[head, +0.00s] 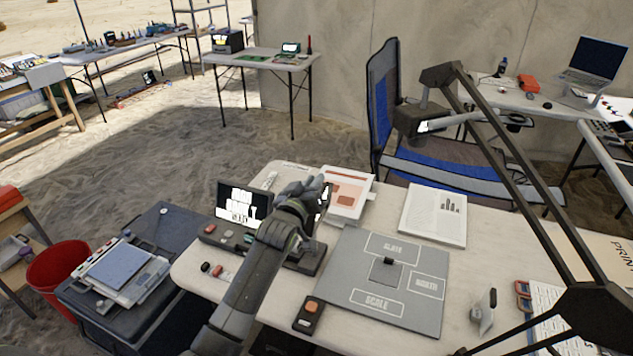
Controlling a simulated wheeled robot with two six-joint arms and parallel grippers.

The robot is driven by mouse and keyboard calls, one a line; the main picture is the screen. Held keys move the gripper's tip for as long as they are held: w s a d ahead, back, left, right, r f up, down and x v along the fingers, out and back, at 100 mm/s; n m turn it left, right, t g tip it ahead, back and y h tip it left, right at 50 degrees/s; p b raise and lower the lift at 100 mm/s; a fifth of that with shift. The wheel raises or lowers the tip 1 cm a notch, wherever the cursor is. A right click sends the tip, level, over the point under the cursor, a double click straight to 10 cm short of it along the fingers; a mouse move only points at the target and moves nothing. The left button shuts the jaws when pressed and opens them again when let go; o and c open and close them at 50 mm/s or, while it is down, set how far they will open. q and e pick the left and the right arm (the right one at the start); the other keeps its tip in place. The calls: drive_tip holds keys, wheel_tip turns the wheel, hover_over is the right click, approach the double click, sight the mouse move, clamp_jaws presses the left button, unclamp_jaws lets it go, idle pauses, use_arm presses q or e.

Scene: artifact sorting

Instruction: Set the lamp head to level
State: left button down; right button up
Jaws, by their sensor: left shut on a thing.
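The lamp head (408,121) is a dark box with a small bright patch at its lower right side. It hangs from a dark jointed lamp arm (515,165) that rises from the right. A grey bar (462,119) runs right from the head; I cannot tell exactly how the head is tilted. My left gripper (318,190) is over the back left of the work table, well left of and apart from the lamp head. It is shut on a small dark thing (325,203), mostly hidden by the fingers. My right gripper is not in view.
The work table holds a grey sorting board (341,288), papers (434,214), a small screen (243,204) and a remote-like box with an orange button (309,315). A blue folding chair (384,75) stands behind. A red bin (58,268) is at left.

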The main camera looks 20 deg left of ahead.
use_arm(q)
drive_tip(key=shift+a+f, duration=0.15)
drive_tip(key=shift+f, duration=0.1)
drive_tip(key=c, duration=1.5)
unclamp_jaws()
drive_tip(key=shift+r, duration=0.1)
drive_tip(key=s+b, duration=0.2)
drive_tip(key=s, duration=1.5)
drive_tip(key=shift+s+a, duration=0.2)
